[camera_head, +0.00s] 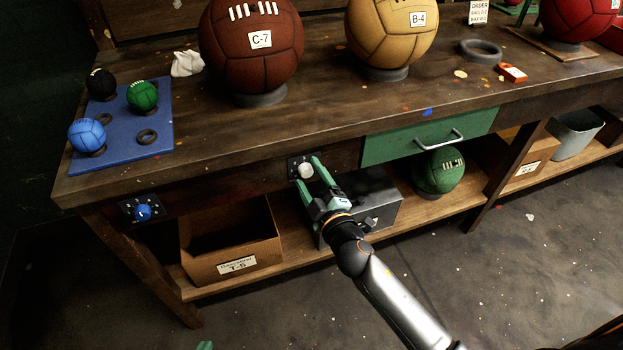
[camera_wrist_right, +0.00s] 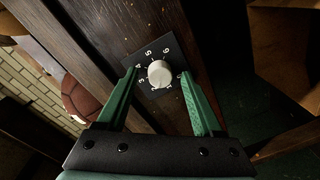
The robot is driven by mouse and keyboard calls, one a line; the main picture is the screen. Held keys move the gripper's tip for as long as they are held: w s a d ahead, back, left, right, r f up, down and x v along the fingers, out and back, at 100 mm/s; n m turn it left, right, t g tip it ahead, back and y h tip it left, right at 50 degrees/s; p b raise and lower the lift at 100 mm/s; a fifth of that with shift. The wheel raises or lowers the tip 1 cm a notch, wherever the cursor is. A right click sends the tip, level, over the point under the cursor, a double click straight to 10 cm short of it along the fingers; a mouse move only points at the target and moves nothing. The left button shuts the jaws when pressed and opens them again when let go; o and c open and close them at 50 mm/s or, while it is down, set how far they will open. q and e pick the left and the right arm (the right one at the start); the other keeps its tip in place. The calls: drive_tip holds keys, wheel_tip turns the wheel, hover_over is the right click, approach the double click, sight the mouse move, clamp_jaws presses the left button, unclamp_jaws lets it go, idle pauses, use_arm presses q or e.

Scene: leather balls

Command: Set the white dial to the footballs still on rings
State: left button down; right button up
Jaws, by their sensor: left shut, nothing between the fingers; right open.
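The white dial (camera_head: 305,171) sits on a dark plate on the bench's front. In the right wrist view, the dial (camera_wrist_right: 160,74) has numbers around it; I cannot tell its setting. My right gripper (camera_head: 304,165) is open, its fingers on either side of the dial; contact is unclear. Only a green tip of my left gripper (camera_head: 204,345) shows at the bottom edge, away from everything. Large balls, brown C-7 (camera_head: 270,65), tan B-4 (camera_head: 385,50) and red (camera_head: 570,18), sit on rings. One dark ring (camera_head: 480,51) lies empty. A green ball (camera_head: 439,172) is on the lower shelf.
A blue mat (camera_head: 120,160) holds small black, green and blue balls, plus empty small rings. A blue dial (camera_head: 143,212) is at the bench's left. A grey metal box (camera_head: 378,200) stands under my right gripper; a cardboard box (camera_head: 205,265) is left. A green drawer (camera_head: 385,147) is shut.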

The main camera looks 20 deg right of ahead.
use_arm(q)
drive_tip(key=shift+s+a+f+b, duration=0.1)
drive_tip(key=shift+s+f+b, duration=0.1)
drive_tip(key=shift+f+b, duration=0.3)
use_arm(e)
drive_tip(key=s+d, duration=0.1)
drive_tip(key=s, duration=1.1)
drive_tip(key=shift+s+r, duration=0.2)
drive_tip(key=shift+r, duration=0.1)
drive_tip(key=s+a+f+m+g+y, duration=0.1)
drive_tip(key=s+f+m+g, duration=0.4)
drive_tip(key=f, duration=0.3)
drive_tip(key=s+a+f+m+g, duration=0.1)
drive_tip(key=s+f+m+g, duration=0.25)
drive_tip(key=s+f, duration=0.4)
use_arm(q)
wheel_tip(320, 180, up, 14)
drive_tip(key=s+a+p, duration=0.1)
drive_tip(key=a+p, duration=0.1)
drive_tip(key=p, duration=1.6)
drive_tip(key=shift+a+f+n+y, duration=0.25)
drive_tip(key=shift+a+n+y, duration=0.05)
drive_tip(key=shift+a+y, duration=0.1)
use_arm(e)
wheel_tip(320, 180, up, 12)
drive_tip(key=d+m, duration=0.1)
drive_tip(key=d, duration=0.1)
drive_tip(key=shift+s+m, duration=0.15)
drive_tip(key=shift+m, duration=0.2)
